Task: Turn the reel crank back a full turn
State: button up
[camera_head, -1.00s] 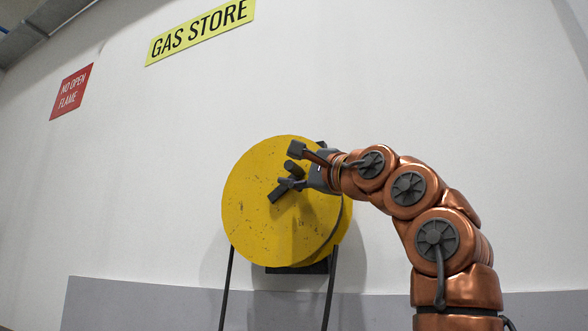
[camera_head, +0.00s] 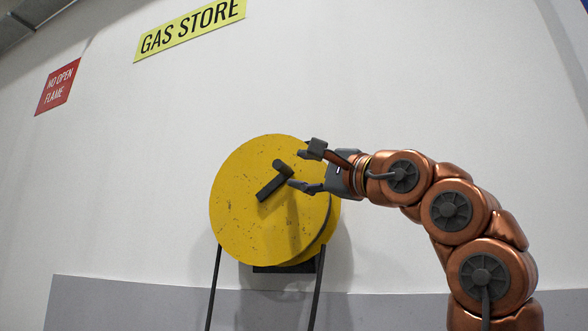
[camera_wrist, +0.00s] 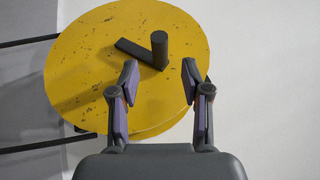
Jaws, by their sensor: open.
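The yellow reel (camera_head: 245,215) is a round disc on a dark stand against the wall. Its dark crank (camera_head: 270,188) has an arm running from lower left to upper right and a stubby handle (camera_head: 282,168) sticking out at the upper end. My gripper (camera_head: 301,169) is open and empty, just right of the handle and apart from it. In the wrist view the crank handle (camera_wrist: 159,48) stands beyond the two spread fingertips (camera_wrist: 160,72), roughly between them, with the crank arm (camera_wrist: 139,51) reaching left from its foot. The yellow reel face (camera_wrist: 85,65) fills the upper left there.
The thin stand legs (camera_head: 214,288) run down below the reel. The pale wall (camera_head: 400,80) behind is bare apart from a yellow GAS STORE sign (camera_head: 190,28) and a red NO OPEN FLAME sign (camera_head: 57,87). Space around the reel is clear.

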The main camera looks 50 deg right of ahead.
jog(key=shift+v, duration=2.65)
